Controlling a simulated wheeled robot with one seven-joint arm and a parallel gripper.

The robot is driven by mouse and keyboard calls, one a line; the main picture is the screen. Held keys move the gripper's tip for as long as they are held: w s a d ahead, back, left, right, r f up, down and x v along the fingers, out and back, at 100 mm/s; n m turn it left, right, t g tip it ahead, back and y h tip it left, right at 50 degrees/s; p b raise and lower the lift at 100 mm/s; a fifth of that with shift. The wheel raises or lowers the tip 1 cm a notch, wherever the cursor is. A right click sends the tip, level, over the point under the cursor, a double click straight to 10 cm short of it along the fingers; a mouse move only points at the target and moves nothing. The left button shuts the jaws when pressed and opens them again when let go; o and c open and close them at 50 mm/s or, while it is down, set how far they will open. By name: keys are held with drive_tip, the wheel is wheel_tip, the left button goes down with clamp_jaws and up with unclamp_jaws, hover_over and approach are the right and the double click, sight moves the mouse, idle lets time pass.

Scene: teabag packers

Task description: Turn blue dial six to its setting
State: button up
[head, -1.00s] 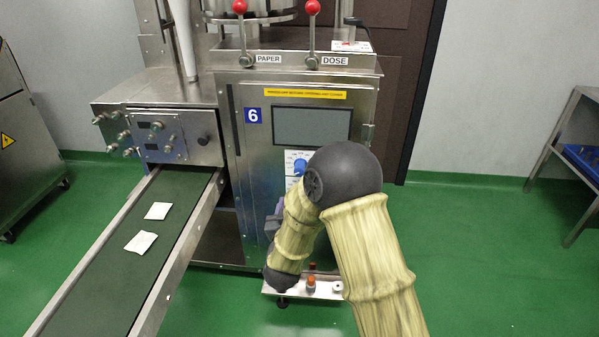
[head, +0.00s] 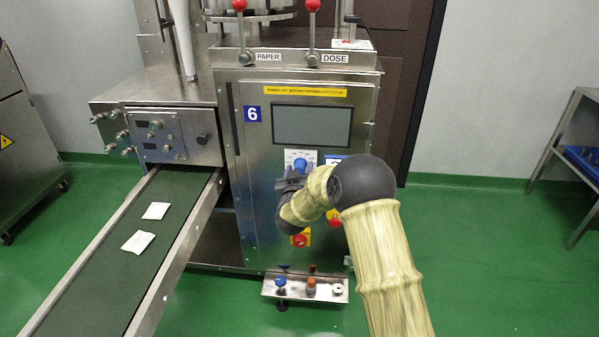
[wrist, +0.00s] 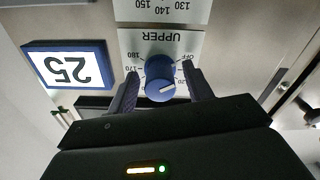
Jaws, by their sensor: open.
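The blue dial (wrist: 160,78) sits on a white scale plate (wrist: 135,45) marked UPPER, seen upside down in the wrist view. Its white pointer line aims to the lower right there. In the head view the dial (head: 300,165) is below the screen of the machine with the blue 6 sign (head: 252,114). My gripper (wrist: 163,88) is open, with one finger on each side of the dial; I cannot tell whether they touch it. The right finger hides part of the scale. In the head view my gripper (head: 288,187) is just below the dial.
A blue-framed number card (wrist: 70,67) is beside the dial plate. Another scale plate (wrist: 163,8) shows at the wrist view's top edge. A small tray (head: 325,290) juts from the machine's foot. A conveyor (head: 110,250) runs at left.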

drive_tip(key=c, duration=1)
drive_tip(key=shift+m, duration=0.3)
drive_tip(key=shift+m+b, duration=1.25)
drive_tip(key=shift+m, duration=1.35)
drive_tip(key=o, duration=1)
